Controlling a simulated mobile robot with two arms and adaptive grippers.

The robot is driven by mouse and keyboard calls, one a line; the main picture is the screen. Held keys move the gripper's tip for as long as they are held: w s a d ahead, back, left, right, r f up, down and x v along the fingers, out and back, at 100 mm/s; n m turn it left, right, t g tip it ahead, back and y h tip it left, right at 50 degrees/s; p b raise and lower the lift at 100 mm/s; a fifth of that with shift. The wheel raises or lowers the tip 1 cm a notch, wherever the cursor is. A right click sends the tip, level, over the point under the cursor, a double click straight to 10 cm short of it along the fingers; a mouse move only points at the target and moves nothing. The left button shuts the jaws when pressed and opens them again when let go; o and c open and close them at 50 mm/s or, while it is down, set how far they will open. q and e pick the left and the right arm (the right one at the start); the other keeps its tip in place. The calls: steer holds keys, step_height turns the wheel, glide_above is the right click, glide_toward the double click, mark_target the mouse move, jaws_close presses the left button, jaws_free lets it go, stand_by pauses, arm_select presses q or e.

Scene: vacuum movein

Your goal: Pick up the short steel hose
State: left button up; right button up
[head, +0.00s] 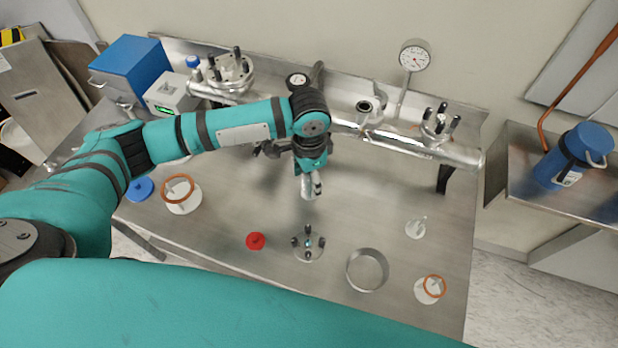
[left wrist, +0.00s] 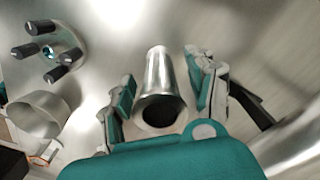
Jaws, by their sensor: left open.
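The short steel hose (left wrist: 162,72) shows in the left wrist view as a shiny metal tube with a dark open end towards the camera. It lies between the two fingers of my left gripper (head: 311,193), which is open. A gap shows between each finger and the tube. In the head view my gripper points down over the middle of the steel bench (head: 230,215) and largely hides the hose. My right gripper is in neither view.
A flange with black knobs (head: 297,242), a red cap (head: 256,241), a steel ring (head: 349,275) and an orange ring (head: 425,285) lie near the bench front. A steel pipe (head: 420,148) with a gauge (head: 415,57) above it runs along the back. Bare bench lies right of my gripper.

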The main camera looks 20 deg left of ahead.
arm_select(q)
jaws_close()
stand_by(0.4)
steer(key=shift+r, duration=0.1)
